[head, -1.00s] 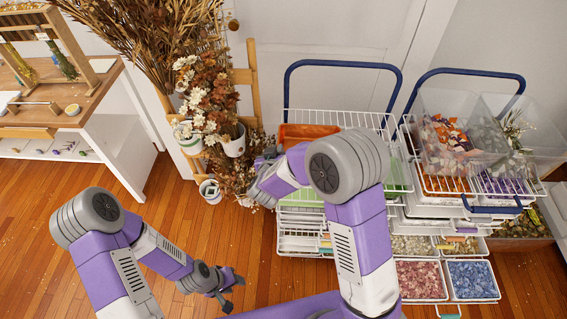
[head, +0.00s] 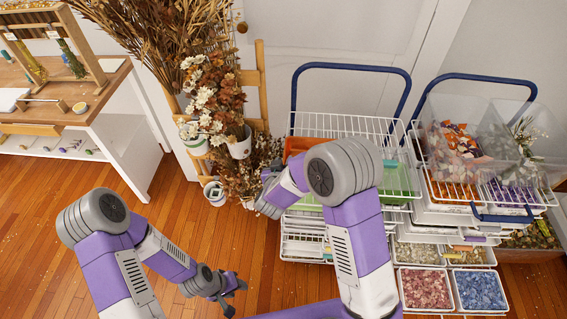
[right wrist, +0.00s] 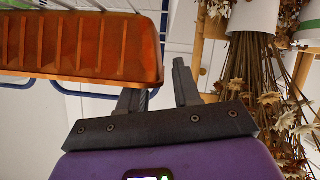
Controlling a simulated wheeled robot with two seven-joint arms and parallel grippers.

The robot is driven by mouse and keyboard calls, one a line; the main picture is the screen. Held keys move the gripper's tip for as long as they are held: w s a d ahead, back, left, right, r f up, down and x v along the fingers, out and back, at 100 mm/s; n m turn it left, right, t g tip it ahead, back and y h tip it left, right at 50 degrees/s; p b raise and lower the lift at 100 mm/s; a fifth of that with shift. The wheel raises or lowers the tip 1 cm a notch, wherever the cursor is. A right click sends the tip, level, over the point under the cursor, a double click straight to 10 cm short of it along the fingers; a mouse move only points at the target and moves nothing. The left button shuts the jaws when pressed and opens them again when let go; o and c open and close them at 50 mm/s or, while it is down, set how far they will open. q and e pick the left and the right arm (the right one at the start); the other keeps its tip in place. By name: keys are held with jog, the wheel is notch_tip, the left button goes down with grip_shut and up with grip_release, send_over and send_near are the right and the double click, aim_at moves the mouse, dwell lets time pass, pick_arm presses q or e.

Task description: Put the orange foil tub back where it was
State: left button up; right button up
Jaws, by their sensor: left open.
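The orange tub (head: 296,146) sits in the top white wire basket (head: 340,122) of the left trolley, near its left end. My right arm hides part of it in the head view. In the right wrist view the tub (right wrist: 80,45) fills the upper left, with a ribbed side. My right gripper (right wrist: 156,88) is open beside the tub's end, with nothing between its fingers. I cannot tell whether one finger touches the tub. Its fingertips are hidden in the head view. My left gripper (head: 236,294) is open and empty, low over the wooden floor.
A green tub (head: 398,180) shares the left trolley. The right trolley holds clear bins (head: 465,140) above drawers of coloured chips (head: 425,288). Dried flowers (head: 215,100) in pots hang close left of my right gripper. A wooden worktable (head: 75,110) stands far left. Floor between is clear.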

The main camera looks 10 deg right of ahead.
jog(key=shift+r, duration=0.1)
jog(key=shift+s+a+r, duration=0.1)
jog(key=shift+s+r, duration=0.05)
jog(key=p+v, duration=0.2)
jog(key=v, duration=0.9)
jog(key=s+d+f+g+y, duration=0.1)
jog(key=s+f+g+y, duration=0.2)
jog(key=f, duration=0.6)
jog(key=s+d+f+g+y, duration=0.1)
jog(key=s+f+g+y, duration=0.2)
jog(key=f, duration=0.6)
jog(key=s+f+m+g+y, duration=0.1)
jog(key=s+f+g, duration=0.2)
jog(key=s, duration=0.3)
jog(key=s+f+g+y, duration=0.2)
jog(key=s+f+g, duration=0.1)
jog(key=s, duration=0.4)
jog(key=shift+s+f+m, duration=0.3)
jog(key=shift+s+m, duration=0.05)
jog(key=shift+m, duration=0.05)
jog(key=shift+d, duration=0.1)
